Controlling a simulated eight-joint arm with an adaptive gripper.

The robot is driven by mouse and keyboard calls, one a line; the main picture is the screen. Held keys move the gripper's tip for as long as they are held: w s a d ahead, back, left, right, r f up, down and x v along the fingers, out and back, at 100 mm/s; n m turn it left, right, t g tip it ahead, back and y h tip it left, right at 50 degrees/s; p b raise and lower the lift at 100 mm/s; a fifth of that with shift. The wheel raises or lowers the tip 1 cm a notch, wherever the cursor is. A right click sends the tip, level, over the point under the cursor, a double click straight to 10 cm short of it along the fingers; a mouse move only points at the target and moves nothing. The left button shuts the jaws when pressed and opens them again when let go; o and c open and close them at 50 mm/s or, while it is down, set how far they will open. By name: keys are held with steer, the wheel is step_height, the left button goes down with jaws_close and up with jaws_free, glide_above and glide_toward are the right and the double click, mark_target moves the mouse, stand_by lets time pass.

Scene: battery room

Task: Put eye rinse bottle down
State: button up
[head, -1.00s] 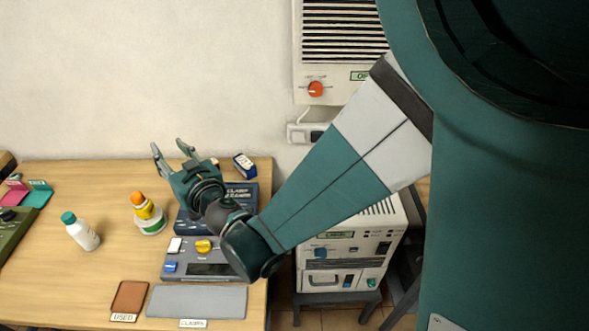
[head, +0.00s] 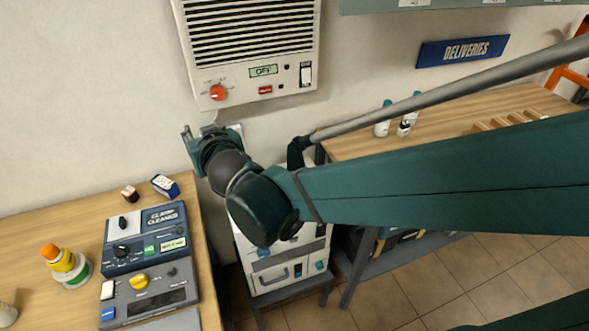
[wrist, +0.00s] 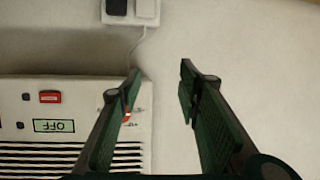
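My gripper (head: 210,138) is raised in front of the wall, below the wall unit and beyond the right back of the left bench. The wrist view shows its two fingers (wrist: 160,75) apart with nothing between them. No bottle is in my gripper. Two white bottles stand upright on the right bench, a left one with a green cap (head: 383,124) and one beside it (head: 405,126). Part of another white bottle (head: 7,314) shows at the left edge of the head view. I cannot read any label as eye rinse.
The left bench (head: 30,225) holds a clamp cleaner (head: 147,238), a grey device (head: 150,292) and an orange-capped stack (head: 62,262). The right bench (head: 455,125) lies under a DELIVERIES sign (head: 462,51). A white wall unit (head: 247,45) reads OFF. My arm crosses before the right bench.

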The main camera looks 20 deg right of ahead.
steer(key=s+d+f+m+g+h, duration=0.1)
steer(key=s+d+g, duration=0.1)
steer(key=s+d, duration=0.4)
steer(key=s+d+f+g+h, duration=0.1)
steer(key=s+d, duration=0.2)
steer(key=d, duration=0.6)
steer(key=s+d+f+g, duration=0.2)
steer(key=s+d, duration=0.1)
steer(key=s, duration=0.4)
steer(key=s+d+f+g, duration=0.1)
steer(key=s+d+f, duration=0.1)
steer(key=s, duration=0.6)
steer(key=shift+s+d+f+m+g, duration=0.15)
steer(key=shift+s+d+m+g, duration=0.15)
steer(key=shift+d+g, duration=0.1)
